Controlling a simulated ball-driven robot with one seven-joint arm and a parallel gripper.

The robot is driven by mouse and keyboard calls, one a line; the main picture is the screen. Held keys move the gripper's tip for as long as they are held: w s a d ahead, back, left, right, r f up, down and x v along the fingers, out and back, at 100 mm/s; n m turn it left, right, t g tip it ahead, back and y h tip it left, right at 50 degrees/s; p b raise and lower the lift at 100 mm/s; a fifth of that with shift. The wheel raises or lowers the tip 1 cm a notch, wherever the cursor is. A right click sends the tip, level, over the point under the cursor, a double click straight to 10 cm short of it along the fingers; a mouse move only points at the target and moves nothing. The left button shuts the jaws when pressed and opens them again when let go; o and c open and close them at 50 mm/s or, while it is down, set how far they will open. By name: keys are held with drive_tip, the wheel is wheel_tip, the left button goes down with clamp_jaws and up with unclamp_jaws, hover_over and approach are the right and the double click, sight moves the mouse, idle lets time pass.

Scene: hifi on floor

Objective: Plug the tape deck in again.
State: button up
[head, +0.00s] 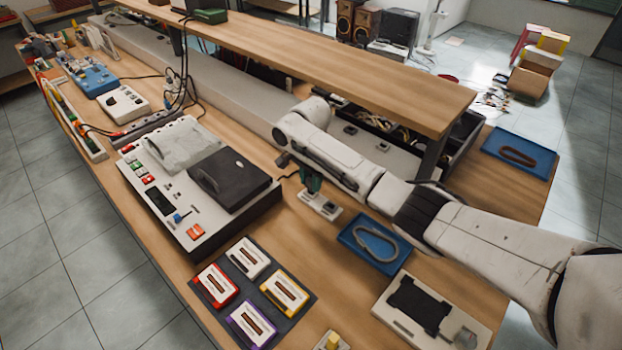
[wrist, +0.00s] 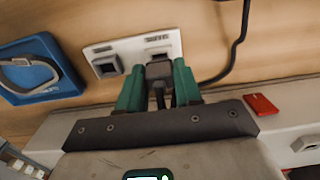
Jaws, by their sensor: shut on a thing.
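The tape deck (head: 237,178), a pale machine with a dark lid and coloured buttons, lies on the wooden bench left of my gripper (head: 311,178). In the wrist view my gripper (wrist: 158,71) has its green fingers shut on a black plug (wrist: 158,73). A white socket plate (head: 322,207) lies on the bench under the fingers; it also shows in the wrist view (wrist: 130,48). Its left socket (wrist: 107,66) is empty. The plug overlaps the near side of the right socket (wrist: 155,51); I cannot tell whether it is in it.
A dark mat (head: 305,304) with cassettes lies in front of the deck. A raised wooden shelf (head: 350,73) runs behind my arm. A black cable (wrist: 236,50) curves right of the plate.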

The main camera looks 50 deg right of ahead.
drive_tip(key=shift+f, duration=0.6)
idle(0.5)
drive_tip(key=shift+f+p, duration=0.2)
drive_tip(key=shift+p, duration=0.2)
idle(2.8)
drive_tip(key=o, duration=1)
drive_tip(key=shift+o, duration=0.2)
wheel_tip(320, 180, up, 11)
drive_tip(key=shift+f+b, duration=0.15)
drive_tip(key=shift+b, duration=0.15)
wheel_tip(320, 180, up, 5)
drive_tip(key=p, duration=0.5)
drive_tip(key=shift+p, duration=0.3)
